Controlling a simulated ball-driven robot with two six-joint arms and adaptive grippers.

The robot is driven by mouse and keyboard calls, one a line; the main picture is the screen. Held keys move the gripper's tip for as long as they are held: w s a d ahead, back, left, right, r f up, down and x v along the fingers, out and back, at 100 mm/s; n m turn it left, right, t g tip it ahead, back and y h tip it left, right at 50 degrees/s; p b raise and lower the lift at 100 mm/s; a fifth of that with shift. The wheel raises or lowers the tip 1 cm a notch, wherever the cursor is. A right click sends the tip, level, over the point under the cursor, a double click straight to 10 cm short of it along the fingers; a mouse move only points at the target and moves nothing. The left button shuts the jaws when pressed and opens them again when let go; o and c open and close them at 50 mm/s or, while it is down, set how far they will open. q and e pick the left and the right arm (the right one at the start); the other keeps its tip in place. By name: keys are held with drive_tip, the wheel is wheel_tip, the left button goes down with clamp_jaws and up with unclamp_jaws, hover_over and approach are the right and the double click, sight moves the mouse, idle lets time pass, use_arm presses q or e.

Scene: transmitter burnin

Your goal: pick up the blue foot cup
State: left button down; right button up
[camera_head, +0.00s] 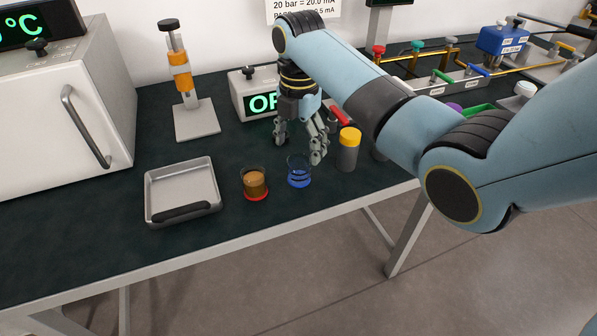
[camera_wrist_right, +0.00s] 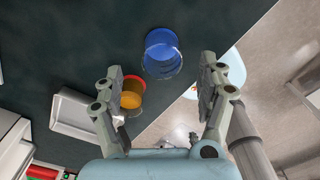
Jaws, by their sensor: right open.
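The blue foot cup (camera_head: 299,178) is a clear cup with a blue base, standing upright on the dark bench near its front edge. It also shows in the right wrist view (camera_wrist_right: 162,55), beyond and between the open fingers. My right gripper (camera_head: 302,148) points down just above and behind the cup, its fingers apart and empty. In the wrist view the gripper (camera_wrist_right: 165,85) has nothing between its fingertips. I cannot tell whether a finger touches the cup. My left gripper is not in view.
An amber cup with a red foot (camera_head: 255,184) stands just left of the blue one. A grey cylinder with a yellow cap (camera_head: 348,150) stands close on the right. A metal tray (camera_head: 182,190) lies further left. An orange-and-grey stand (camera_head: 196,118) and a display box (camera_head: 246,98) stand behind.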

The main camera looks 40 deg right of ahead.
sight(299, 169)
wheel_tip(299, 169, down, 7)
drive_tip(key=shift+s+a+f, duration=0.1)
drive_tip(key=shift+s, duration=0.05)
drive_tip(key=shift+c, duration=0.2)
drive_tip(key=c, duration=1.2)
